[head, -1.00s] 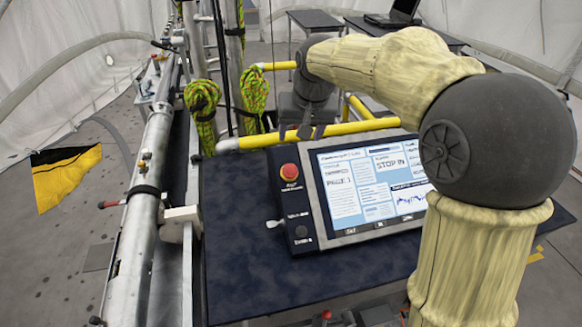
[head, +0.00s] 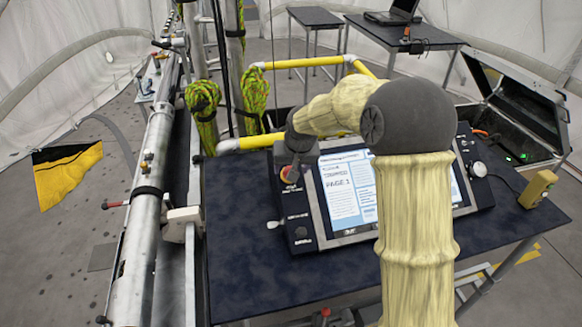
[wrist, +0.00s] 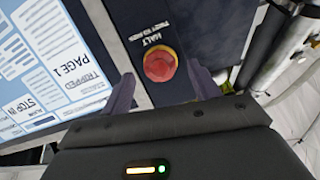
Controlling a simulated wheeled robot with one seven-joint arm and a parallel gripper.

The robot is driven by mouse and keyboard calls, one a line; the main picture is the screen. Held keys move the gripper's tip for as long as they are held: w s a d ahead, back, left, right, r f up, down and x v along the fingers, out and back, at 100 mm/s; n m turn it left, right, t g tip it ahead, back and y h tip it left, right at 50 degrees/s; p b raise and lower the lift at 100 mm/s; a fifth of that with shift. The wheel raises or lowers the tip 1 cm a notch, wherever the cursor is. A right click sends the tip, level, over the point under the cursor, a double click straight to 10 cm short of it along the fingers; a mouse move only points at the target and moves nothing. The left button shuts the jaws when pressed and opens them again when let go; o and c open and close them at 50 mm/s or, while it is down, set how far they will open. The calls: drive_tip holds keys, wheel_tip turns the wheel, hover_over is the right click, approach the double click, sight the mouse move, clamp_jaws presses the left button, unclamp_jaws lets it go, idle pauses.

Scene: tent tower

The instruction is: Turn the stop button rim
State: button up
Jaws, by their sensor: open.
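The red stop button (wrist: 160,63) sits on the dark strip at the side of the control console, with a yellowish rim and a white "HALT" label beside it. In the head view the button (head: 287,174) is partly hidden by my gripper (head: 296,160). In the wrist view my gripper (wrist: 160,72) is open, with one dark finger on each side of the button in the picture. Nothing is held. I cannot tell whether either finger touches the rim.
The console screen (head: 340,190) lies beside the button, and a key switch (head: 273,225) sits lower on the strip. The dark table (head: 240,270) is clear in front. Yellow pipes (head: 265,142) and rope bundles (head: 203,110) stand behind. A yellow pendant (head: 538,188) lies at right.

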drive_tip(key=shift+x, duration=1)
drive_tip(key=c, duration=1)
drive_tip(key=shift+m, duration=0.4)
drive_tip(key=m+b, duration=0.1)
drive_tip(key=m, duration=0.1)
drive_tip(key=shift+d+f+m+y, duration=0.1)
drive_tip(key=shift+m+y, duration=0.2)
drive_tip(key=shift+y, duration=0.1)
drive_tip(key=shift+m+y+b, duration=0.4)
drive_tip(key=shift+m+b, duration=0.45)
drive_tip(key=shift+m, duration=0.85)
